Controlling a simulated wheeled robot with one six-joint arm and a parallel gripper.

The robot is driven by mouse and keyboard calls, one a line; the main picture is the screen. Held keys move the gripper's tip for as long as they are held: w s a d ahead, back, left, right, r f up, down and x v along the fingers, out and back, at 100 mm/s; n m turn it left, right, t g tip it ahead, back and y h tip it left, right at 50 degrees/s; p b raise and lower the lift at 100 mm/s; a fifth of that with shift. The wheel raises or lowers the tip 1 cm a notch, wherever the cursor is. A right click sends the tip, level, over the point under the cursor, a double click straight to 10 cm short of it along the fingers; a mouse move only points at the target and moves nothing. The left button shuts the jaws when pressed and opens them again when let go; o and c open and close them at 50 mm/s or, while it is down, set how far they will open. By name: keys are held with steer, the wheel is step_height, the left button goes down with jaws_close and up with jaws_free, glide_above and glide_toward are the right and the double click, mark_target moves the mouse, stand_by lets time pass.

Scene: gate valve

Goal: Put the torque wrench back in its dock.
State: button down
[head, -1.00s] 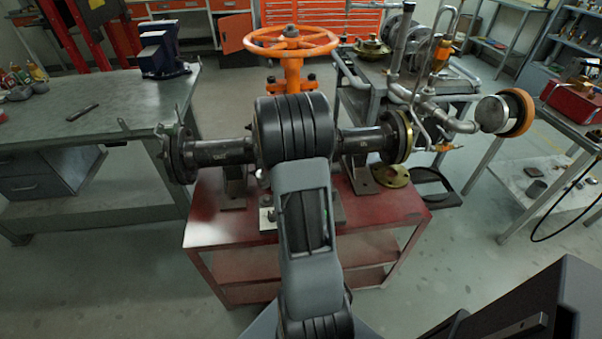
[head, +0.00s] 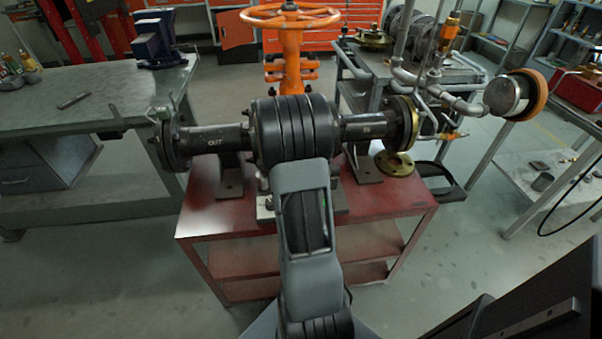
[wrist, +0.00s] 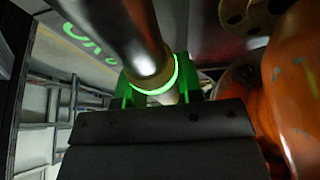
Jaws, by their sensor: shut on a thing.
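In the wrist view, my gripper (wrist: 158,92) is shut on a smooth metal bar, which I take to be the torque wrench (wrist: 128,32). A bright green ring glows around the bar close to the fingers, and green shows on both sides of it. The bar runs from the jaws to the upper left; its far end is out of frame. In the head view, my own arm hides the gripper and the wrench. I cannot make out the dock in either view.
An orange valve with a handwheel (head: 290,17) stands behind my arm. Its pipe (head: 218,139) lies across a red stand (head: 215,215). Orange valve metal (wrist: 297,85) is close at the right in the wrist view. A workbench (head: 100,100) stands left, and a piping cart (head: 470,68) right.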

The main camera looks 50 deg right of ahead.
steer(key=shift+f, duration=0.25)
steer(key=c, duration=1.1)
jaws_free()
steer(key=o, duration=0.4)
steer(key=shift+f, duration=0.1)
steer(key=p+v, duration=0.1)
steer(key=v, duration=1.3)
steer(key=shift+p, duration=0.35)
